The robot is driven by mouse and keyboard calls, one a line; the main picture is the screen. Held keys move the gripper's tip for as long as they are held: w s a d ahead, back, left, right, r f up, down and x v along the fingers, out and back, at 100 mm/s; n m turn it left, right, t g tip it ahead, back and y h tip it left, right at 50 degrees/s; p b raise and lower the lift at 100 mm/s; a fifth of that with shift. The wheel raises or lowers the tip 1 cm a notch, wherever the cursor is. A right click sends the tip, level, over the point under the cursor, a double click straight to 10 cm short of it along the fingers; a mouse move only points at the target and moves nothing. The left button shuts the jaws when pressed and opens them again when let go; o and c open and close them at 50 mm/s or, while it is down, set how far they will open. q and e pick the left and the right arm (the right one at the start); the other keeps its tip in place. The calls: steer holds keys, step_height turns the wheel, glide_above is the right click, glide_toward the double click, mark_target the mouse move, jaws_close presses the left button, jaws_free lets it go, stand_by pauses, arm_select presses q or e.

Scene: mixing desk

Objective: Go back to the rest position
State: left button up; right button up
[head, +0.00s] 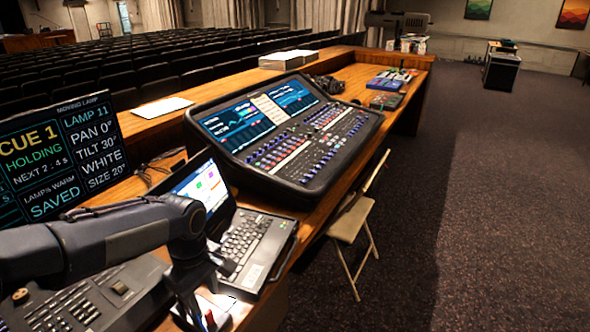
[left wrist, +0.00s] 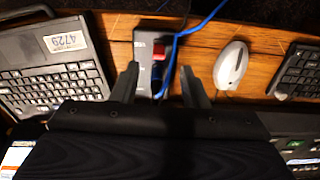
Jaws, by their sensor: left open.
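My left arm comes in from the left in the head view, and its gripper (head: 207,290) points down over the desk beside the open laptop (head: 250,242). In the left wrist view the two dark fingers of my left gripper (left wrist: 160,88) stand apart with nothing held between them. Beyond and partly between the fingers is a small grey box (left wrist: 143,48) with a red and a blue part on top. Whether the fingers touch the box I cannot tell. My right gripper is in neither view.
A white mouse (left wrist: 231,66) and blue cable lie near the box. A keyboard (head: 95,305) is under my left arm, and a cue monitor (head: 60,150) stands behind it. The mixing console (head: 290,140) is farther along the desk. A folding chair (head: 352,217) stands at the desk's right side.

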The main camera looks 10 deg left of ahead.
arm_select(q)
steer(key=s+d+r+m+t+h, duration=0.1)
steer(key=s+d+m+t+h, duration=0.1)
steer(key=s+m, duration=0.4)
steer(key=s+d+r+m+t+h, duration=0.1)
steer(key=s+m, duration=0.4)
steer(key=s, duration=0.5)
steer(key=r+t, duration=0.1)
steer(key=t, duration=0.1)
steer(key=shift+s+d+m+t+h, duration=0.3)
steer(key=shift+d+m+h, duration=0.1)
